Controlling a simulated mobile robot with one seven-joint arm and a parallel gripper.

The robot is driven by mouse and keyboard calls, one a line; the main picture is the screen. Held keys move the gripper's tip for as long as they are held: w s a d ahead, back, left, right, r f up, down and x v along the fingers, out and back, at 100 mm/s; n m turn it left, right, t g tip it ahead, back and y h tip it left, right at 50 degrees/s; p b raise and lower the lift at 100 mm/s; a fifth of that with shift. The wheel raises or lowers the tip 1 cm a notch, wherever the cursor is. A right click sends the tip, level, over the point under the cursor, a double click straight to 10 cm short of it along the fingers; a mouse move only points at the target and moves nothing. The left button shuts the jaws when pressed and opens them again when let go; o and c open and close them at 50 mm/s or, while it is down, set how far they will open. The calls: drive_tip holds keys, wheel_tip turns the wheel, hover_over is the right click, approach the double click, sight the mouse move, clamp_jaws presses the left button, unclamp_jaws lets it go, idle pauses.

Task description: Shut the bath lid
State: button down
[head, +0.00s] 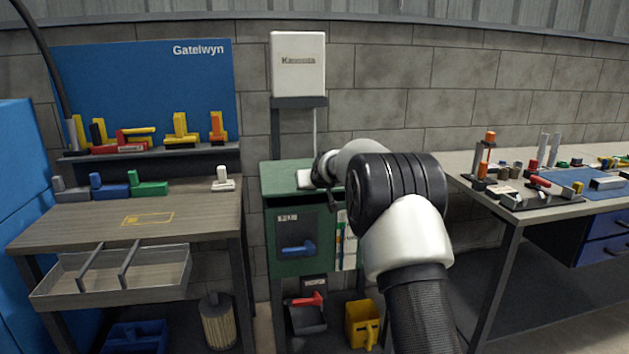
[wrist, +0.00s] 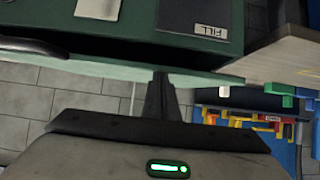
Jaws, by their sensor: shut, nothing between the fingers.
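The green bath cabinet (head: 290,258) stands in the middle of the head view, between two benches. Its green top (head: 281,178), which looks like the lid, appears flat or nearly so; I cannot tell whether it is fully seated. My gripper (head: 320,172) is mostly hidden behind my arm, over the right part of the top. In the wrist view, which looks upside down, my gripper (wrist: 162,76) is shut and empty. Its tips overlap the pale green edge strip (wrist: 95,66); contact cannot be told. The cabinet front with its FILL label (wrist: 208,30) also shows.
A white box (head: 298,62) hangs on the wall above the cabinet. A red-handled scoop (head: 307,312) and a yellow jug (head: 361,323) are low down. A dark rounded bar (wrist: 32,47) shows in the wrist view.

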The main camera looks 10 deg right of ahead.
drive_tip(key=shift+f, duration=0.6)
